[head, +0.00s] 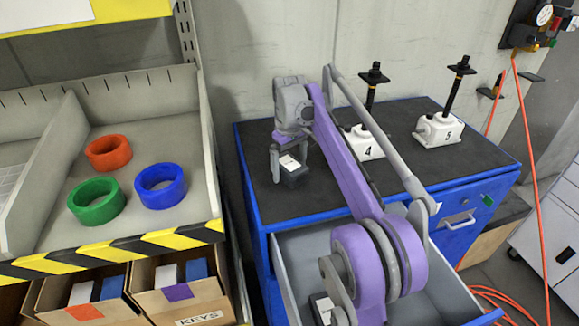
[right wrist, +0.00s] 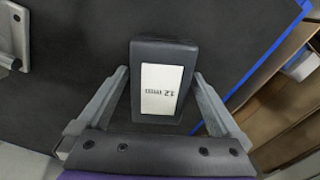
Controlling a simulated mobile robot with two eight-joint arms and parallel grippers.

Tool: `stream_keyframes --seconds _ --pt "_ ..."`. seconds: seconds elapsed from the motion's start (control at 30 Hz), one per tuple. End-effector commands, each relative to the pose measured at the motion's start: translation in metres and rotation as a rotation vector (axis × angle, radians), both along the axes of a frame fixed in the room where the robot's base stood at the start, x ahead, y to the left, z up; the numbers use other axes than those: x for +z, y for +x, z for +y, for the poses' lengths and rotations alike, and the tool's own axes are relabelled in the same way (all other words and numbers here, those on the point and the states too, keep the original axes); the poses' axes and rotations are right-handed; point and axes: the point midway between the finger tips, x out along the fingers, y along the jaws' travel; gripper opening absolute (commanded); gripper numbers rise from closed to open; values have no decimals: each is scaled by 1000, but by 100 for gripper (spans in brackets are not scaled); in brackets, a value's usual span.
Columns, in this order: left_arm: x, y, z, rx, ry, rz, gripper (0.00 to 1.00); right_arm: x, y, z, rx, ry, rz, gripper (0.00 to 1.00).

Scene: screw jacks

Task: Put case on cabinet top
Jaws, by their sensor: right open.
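The case (head: 294,178) is a small dark box with a white label reading "12 mm". It sits on the black mat of the blue cabinet's top (head: 262,205), near its left side. My right gripper (head: 288,166) is over it, fingers pointing down. In the right wrist view the case (right wrist: 163,50) lies between the two open fingers (right wrist: 161,80), with a narrow gap on each side. My left gripper is not in view.
Screw jacks 4 (head: 366,147) and 5 (head: 437,130) stand farther back on the cabinet top. The drawer (head: 285,262) below is open; a labelled dark item (head: 322,308) lies in it. A shelf with red, green and blue rings (head: 160,186) stands left.

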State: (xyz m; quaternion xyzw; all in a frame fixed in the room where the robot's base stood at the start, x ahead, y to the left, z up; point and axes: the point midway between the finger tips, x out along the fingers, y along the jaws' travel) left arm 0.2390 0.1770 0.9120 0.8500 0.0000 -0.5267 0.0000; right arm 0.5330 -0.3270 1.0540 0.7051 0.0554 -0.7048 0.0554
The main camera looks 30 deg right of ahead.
Motion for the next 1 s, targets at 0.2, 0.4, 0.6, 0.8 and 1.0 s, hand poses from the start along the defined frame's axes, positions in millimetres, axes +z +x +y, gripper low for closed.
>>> stream_keyframes --seconds 0.2,0.4,0.6,0.8,1.0 --pt "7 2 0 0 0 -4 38 26 0 0 0 0 0 100" --pt "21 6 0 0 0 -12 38 72 1 0 0 0 -1 100" --pt "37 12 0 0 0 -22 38 109 1 0 0 -1 -2 100" --pt "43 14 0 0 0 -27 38 123 0 0 0 -1 -1 100" --pt "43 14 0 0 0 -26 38 123 0 0 0 -1 -1 100"
